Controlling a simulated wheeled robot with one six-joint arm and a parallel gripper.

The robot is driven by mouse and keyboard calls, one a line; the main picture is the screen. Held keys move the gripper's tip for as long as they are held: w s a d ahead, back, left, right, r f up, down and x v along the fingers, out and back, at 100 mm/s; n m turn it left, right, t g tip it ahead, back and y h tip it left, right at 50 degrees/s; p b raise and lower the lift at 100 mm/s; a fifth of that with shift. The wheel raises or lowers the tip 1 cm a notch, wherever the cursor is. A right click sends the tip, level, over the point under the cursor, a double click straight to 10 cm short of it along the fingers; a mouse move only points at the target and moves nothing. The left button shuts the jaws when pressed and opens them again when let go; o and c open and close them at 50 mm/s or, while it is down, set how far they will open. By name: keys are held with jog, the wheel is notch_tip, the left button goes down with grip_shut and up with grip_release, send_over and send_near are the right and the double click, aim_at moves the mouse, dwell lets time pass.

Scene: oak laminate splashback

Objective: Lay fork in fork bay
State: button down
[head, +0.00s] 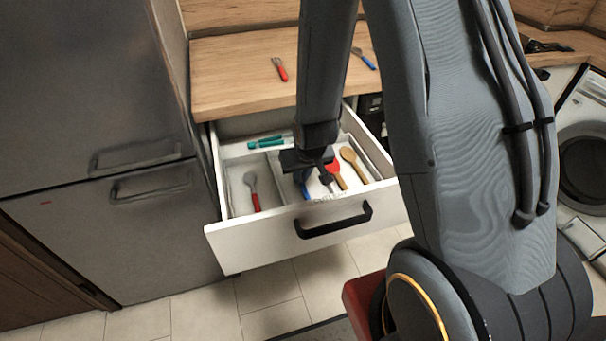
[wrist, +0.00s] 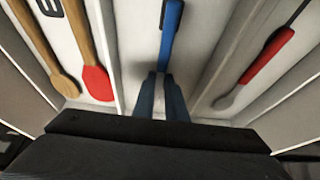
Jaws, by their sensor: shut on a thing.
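My gripper (head: 304,172) is low inside the open drawer, over the middle bay of the divided tray. In the wrist view its fingertips (wrist: 161,96) are shut on a blue-handled utensil, taken as the fork (wrist: 171,28). The blue handle also shows beside the gripper in the head view (head: 303,190). The fork lies roughly lengthwise between two pale dividers. Its head is hidden, so its tines cannot be seen. I cannot tell if it touches the bay floor.
A red-handled utensil with a grey head (head: 254,191) lies in the left bay. A wooden spoon (head: 354,162) and a red-headed utensil (head: 333,168) lie to the right. Teal items (head: 266,142) are at the back. Red-handled (head: 280,70) and blue-handled (head: 364,58) utensils lie on the counter.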

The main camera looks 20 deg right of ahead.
jog(key=c, duration=1.8)
grip_release()
jog(key=shift+f, duration=0.1)
jog(key=shift+s+r, duration=0.15)
jog(key=shift+r, duration=0.6)
jog(key=v, duration=1.1)
jog(key=s+r+g, duration=0.4)
jog(key=s+r, duration=0.1)
jog(key=s, duration=0.7)
jog(key=shift+s+d+r, duration=0.2)
jog(key=shift+s+d, duration=0.05)
jog(key=shift+s, duration=0.1)
